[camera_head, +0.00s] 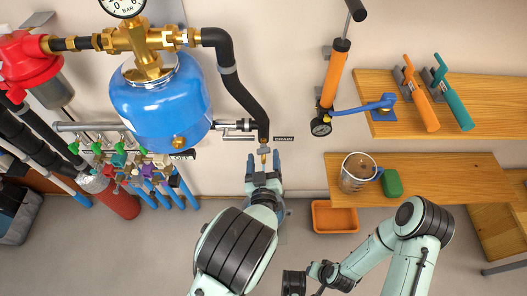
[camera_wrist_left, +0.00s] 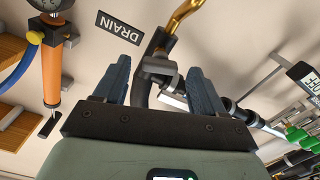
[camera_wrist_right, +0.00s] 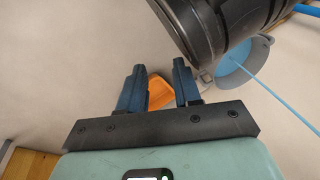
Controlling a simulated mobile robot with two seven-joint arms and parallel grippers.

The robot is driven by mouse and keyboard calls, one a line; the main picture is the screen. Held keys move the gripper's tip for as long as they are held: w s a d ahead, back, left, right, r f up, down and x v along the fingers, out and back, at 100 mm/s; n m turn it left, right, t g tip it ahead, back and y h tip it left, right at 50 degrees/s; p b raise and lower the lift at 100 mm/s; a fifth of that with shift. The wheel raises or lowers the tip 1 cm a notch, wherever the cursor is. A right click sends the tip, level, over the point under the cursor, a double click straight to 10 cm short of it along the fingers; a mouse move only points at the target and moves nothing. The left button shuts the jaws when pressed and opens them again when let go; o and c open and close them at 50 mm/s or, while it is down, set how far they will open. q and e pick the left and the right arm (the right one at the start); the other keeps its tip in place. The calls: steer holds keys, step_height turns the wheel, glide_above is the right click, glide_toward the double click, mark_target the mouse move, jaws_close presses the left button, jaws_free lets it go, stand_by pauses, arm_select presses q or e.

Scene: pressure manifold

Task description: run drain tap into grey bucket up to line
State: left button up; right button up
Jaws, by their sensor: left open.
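The drain tap (camera_head: 264,151) hangs on the wall below the dark pipe, beside the DRAIN label (camera_head: 284,138). My left gripper (camera_head: 264,171) is just below it. In the left wrist view my left gripper (camera_wrist_left: 158,82) is open, its fingers either side of the tap's grey handle (camera_wrist_left: 158,68); contact is unclear. The grey bucket (camera_wrist_right: 228,74) shows in the right wrist view, partly behind my dark arm link. A thin light-blue streak, apparently water, ends in it. Its fill line and level are not readable. My right gripper (camera_wrist_right: 160,88) is open and empty.
An orange tray (camera_head: 335,216) lies on the floor right of the bucket. A wooden shelf (camera_head: 450,178) bears a clear jug (camera_head: 354,174) and a green block (camera_head: 392,183). A blue tank (camera_head: 160,103) and coloured valves stand left. Free floor lies at front left.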

mark_target(264, 154)
arm_select(q)
steer(key=shift+w, duration=1.7)
arm_select(e)
steer(key=shift+s+d+f, duration=0.1)
steer(key=shift+s+f, duration=0.5)
steer(key=shift+s, duration=0.05)
arm_select(q)
steer(key=c, duration=1.1)
steer(key=shift+o, duration=0.2)
steer(key=m+p, duration=0.1)
steer(key=m, duration=0.1)
steer(key=shift+r+m+p, duration=0.15)
steer(key=shift+m+p, duration=0.15)
steer(key=shift+p, duration=0.05)
steer(key=shift+m, duration=0.6)
arm_select(e)
steer(key=shift+t, duration=0.4)
steer(key=w+r, duration=0.2)
steer(key=r, duration=0.1)
steer(key=w+a+r, duration=0.1)
steer(key=shift+r, duration=0.2)
arm_select(q)
steer(key=o, duration=1.1)
steer(key=shift+c, duration=0.2)
steer(key=shift+s, duration=0.1)
